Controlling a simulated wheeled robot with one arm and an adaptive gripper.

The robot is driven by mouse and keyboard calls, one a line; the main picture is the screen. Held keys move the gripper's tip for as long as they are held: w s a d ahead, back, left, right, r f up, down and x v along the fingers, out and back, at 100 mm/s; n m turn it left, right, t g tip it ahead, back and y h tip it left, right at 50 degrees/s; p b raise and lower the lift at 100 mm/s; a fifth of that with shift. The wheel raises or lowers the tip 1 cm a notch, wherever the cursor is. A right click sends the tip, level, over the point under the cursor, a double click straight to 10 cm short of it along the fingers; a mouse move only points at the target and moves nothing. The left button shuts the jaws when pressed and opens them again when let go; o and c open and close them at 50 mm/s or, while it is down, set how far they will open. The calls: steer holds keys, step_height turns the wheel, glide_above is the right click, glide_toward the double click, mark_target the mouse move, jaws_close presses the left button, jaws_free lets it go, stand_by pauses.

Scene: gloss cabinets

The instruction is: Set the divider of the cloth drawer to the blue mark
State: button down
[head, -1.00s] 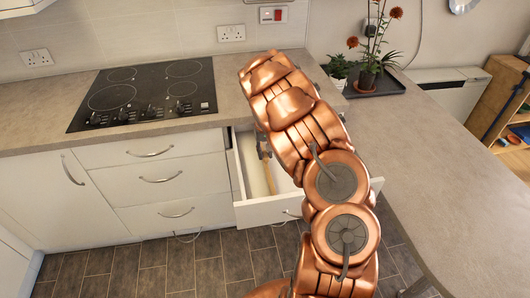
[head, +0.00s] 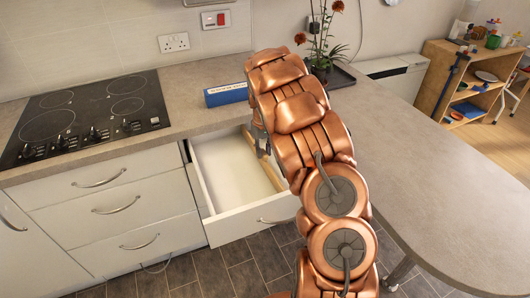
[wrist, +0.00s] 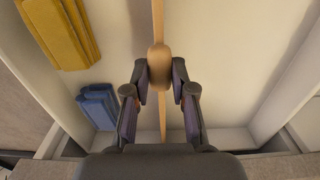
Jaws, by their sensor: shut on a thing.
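The open drawer (head: 227,223) shows under the counter, its right part hidden behind my arm. A long wooden divider (head: 264,162) runs from front to back inside it, near the middle of its width in the wrist view. My gripper (wrist: 160,70) is shut on the divider's rounded knob (wrist: 160,54). In the wrist view a folded yellow cloth (wrist: 62,32) and a folded blue cloth (wrist: 98,106) lie left of the divider; the other side looks empty. I cannot make out a blue mark on the drawer.
A blue box (head: 226,95) stands on the counter (head: 190,108) behind the drawer. A black hob (head: 85,115) is to the left. A potted plant (head: 321,72) on a dark tray is at the back. The worktop on the right (head: 440,190) is clear.

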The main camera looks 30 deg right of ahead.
steer(key=c, duration=1)
jaws_free()
steer(key=shift+o, duration=0.2)
step_height(320, 180, up, 12)
